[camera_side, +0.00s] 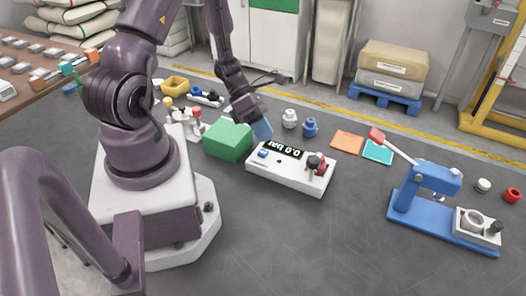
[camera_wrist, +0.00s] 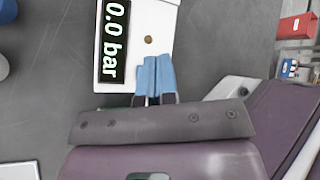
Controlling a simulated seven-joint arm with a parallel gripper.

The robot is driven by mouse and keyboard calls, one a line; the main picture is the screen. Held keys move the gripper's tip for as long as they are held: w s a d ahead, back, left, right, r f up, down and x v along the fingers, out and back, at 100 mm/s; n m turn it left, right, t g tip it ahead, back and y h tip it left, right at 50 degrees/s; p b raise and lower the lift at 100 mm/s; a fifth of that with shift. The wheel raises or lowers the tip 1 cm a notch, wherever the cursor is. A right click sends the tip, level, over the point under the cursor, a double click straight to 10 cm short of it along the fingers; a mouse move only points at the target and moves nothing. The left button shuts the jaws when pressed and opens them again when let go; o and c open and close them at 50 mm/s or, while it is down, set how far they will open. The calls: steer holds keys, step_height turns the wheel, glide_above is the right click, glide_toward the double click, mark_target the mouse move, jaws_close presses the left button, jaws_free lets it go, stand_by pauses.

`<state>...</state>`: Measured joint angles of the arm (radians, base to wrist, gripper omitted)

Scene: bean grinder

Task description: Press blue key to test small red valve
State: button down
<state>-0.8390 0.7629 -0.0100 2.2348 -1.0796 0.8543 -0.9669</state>
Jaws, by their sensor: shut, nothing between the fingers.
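The blue key (camera_side: 263,153) is at the left end of the box top. A small red valve (camera_side: 321,169) with a dark part beside it sits at the right end. My gripper (camera_side: 263,131), with blue fingertips, is shut and empty, pointing down just above the key end. The wrist view shows the fingertips (camera_wrist: 154,62) together over the box edge; the key is not visible there.
A green block (camera_side: 228,139) stands close left of the box. White (camera_side: 289,118) and blue (camera_side: 310,127) fittings stand behind it. Orange (camera_side: 347,142) and cyan (camera_side: 378,151) mats and a blue lever press (camera_side: 425,185) are to the right. The table in front is clear.

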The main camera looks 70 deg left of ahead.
mark_target(263, 153)
steer(key=shift+f, duration=0.95)
stand_by(1.4)
steer(key=shift+f, duration=0.4)
steer(key=shift+f, duration=0.3)
stand_by(0.4)
steer(key=shift+s+a+f, duration=0.15)
steer(key=shift+f, duration=0.35)
stand_by(0.5)
steer(key=shift+s+a+r, duration=0.1)
steer(key=shift+s+r, duration=0.1)
steer(key=shift+r, duration=0.75)
